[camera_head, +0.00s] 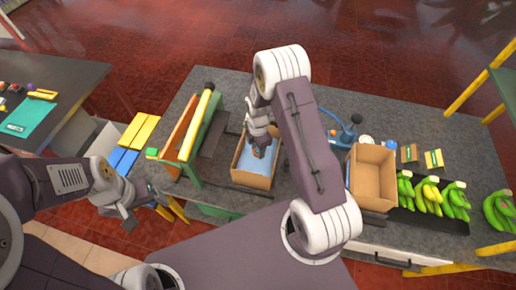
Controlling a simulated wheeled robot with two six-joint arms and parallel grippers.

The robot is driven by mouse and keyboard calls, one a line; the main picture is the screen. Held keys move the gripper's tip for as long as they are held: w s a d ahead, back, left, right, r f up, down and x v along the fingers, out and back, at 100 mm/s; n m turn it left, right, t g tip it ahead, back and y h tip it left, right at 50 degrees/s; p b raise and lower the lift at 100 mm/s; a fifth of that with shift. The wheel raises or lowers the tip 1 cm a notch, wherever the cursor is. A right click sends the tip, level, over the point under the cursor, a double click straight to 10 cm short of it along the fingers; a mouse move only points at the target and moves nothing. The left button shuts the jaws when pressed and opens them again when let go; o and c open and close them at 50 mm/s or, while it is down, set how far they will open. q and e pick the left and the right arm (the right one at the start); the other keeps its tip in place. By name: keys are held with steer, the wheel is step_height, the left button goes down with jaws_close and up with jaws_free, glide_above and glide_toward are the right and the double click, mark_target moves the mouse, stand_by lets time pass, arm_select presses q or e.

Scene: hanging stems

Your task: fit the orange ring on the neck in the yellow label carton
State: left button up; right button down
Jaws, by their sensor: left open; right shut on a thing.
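My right gripper (261,146) reaches down into the open top of a cardboard carton (251,181) with a blue inside, near the middle of the bench. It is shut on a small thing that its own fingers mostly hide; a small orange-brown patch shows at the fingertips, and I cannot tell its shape. The neck is not clearly visible. A second open carton (373,195) stands to the right, beyond my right forearm. I cannot make out a yellow label on either carton. My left gripper (142,207) is open and empty, off the bench's left front edge.
Several bunches of bananas (433,197) lie on a dark tray at right. A blue tool (344,135) stands behind the right carton. A wood and green rack (186,132) stands left of the blue-lined carton. Blue and yellow boards (130,145) lie between the benches.

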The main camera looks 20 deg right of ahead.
steer(key=shift+f, duration=0.45)
steer(key=shift+r, duration=0.1)
steer(key=shift+c, duration=2.3)
jaws_free()
steer(key=shift+r, duration=0.15)
steer(key=shift+r+p, duration=0.95)
steer(key=shift+r, duration=0.4)
step_height(320, 180, up, 8)
steer(key=p, duration=0.6)
steer(key=shift+r+p, duration=0.25)
steer(key=shift+p, duration=0.05)
